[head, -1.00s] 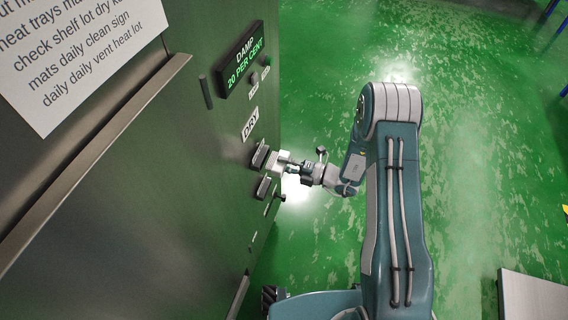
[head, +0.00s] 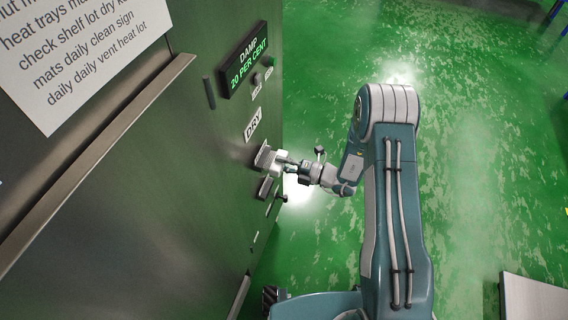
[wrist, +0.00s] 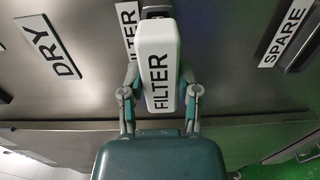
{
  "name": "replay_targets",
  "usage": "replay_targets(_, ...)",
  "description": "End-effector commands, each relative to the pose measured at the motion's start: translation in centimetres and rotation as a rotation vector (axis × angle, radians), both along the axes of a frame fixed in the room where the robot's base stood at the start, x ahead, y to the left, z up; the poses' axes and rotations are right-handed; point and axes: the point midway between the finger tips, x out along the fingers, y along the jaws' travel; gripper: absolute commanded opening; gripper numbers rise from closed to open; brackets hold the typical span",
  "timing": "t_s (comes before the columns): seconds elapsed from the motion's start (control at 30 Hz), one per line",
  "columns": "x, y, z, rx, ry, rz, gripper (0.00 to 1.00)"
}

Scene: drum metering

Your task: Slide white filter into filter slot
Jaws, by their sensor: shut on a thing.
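The white filter (wrist: 158,48) is a white block marked FILTER. My gripper (wrist: 159,84) is shut on it, with one finger on each side. The filter slot (wrist: 157,9) is a dark opening by a FILTER label (wrist: 129,28), at the top of the wrist view and mostly hidden behind the filter. In the head view the filter (head: 279,160) is at the upper dark fitting (head: 264,157) on the steel cabinet, and my gripper (head: 287,163) reaches it from the right. I cannot tell whether the filter's front end is inside the slot.
The steel cabinet (head: 150,210) fills the left, with a display (head: 244,62) reading DAMP 20 PER CENT and a DRY label (head: 253,125). A lower dark fitting (head: 265,187) is close below. A SPARE label (wrist: 285,36) is to the right. Green floor (head: 480,170) is open.

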Motion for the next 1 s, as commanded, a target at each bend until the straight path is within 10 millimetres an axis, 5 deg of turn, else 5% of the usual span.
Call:
replay_targets(0.87,0.7,1.8,0.0,0.000,0.000,0.000,0.00)
replay_targets(0.9,0.7,1.8,0.0,0.000,0.000,0.000,0.51)
replay_targets(0.97,0.7,1.8,0.0,0.000,0.000,0.000,0.78)
replay_targets(1.0,0.7,1.8,0.0,0.000,0.000,0.000,0.82)
